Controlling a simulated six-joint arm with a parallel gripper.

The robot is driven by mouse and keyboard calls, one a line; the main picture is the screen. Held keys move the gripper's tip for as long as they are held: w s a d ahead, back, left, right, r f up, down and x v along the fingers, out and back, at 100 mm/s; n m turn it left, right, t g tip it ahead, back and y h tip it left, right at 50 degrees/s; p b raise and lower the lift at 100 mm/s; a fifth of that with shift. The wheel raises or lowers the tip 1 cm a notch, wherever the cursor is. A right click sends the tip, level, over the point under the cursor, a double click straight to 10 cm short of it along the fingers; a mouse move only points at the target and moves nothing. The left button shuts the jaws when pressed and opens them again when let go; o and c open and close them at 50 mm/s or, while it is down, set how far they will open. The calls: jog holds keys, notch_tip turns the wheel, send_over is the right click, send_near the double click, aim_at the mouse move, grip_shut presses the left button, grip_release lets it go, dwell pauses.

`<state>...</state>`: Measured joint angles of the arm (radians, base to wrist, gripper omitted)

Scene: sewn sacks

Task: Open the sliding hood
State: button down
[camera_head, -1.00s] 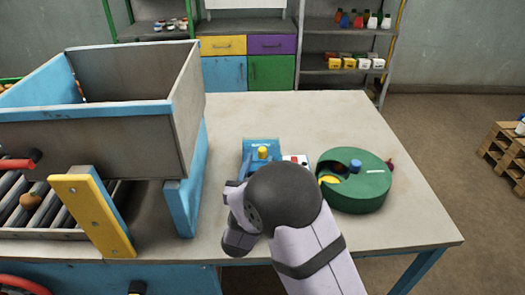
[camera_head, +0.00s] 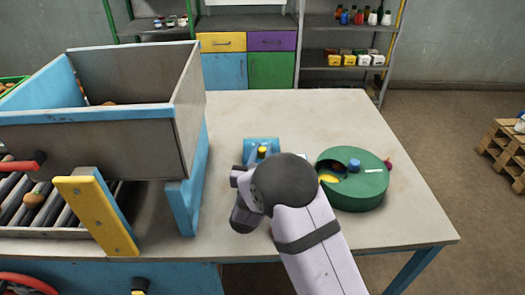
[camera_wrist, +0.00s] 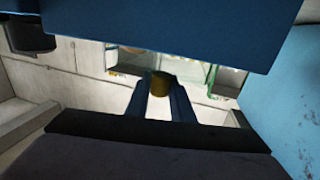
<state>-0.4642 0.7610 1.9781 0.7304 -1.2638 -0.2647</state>
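A small blue device with a yellow knob (camera_head: 262,151) stands on the table, just beyond my gripper in the head view. My wrist covers much of it. My gripper's fingers are hidden in the head view. In the wrist view a dull yellow knob (camera_wrist: 161,84) shows between the ends of two dark blue bars that look like my gripper (camera_wrist: 160,97). I cannot tell whether they touch it. A large dark blue panel (camera_wrist: 160,28) fills the top of the wrist view. No part is clearly recognisable as the sliding hood.
A green round housing (camera_head: 358,190) with a blue knob stands right of my arm. The grey hopper (camera_head: 90,145) with blue edges, its blue leg (camera_head: 190,190) and a yellow bar (camera_head: 95,215) stand on the left. The table (camera_head: 270,110) is clear at the back.

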aim_at(262, 144)
jog(key=shift+a+b+x, duration=0.15)
jog(key=shift+b+x, duration=0.25)
jog(key=shift+x, duration=0.3)
jog(key=shift+a+b+x, duration=0.15)
jog(key=shift+b+x, duration=0.2)
jog(key=shift+x, duration=0.35)
jog(key=shift+w, duration=0.4)
jog(key=c, duration=1.5)
grip_release()
jog(key=shift+c, duration=0.2)
jog(key=shift+b+v, duration=1.2)
jog(key=shift+v, duration=2.55)
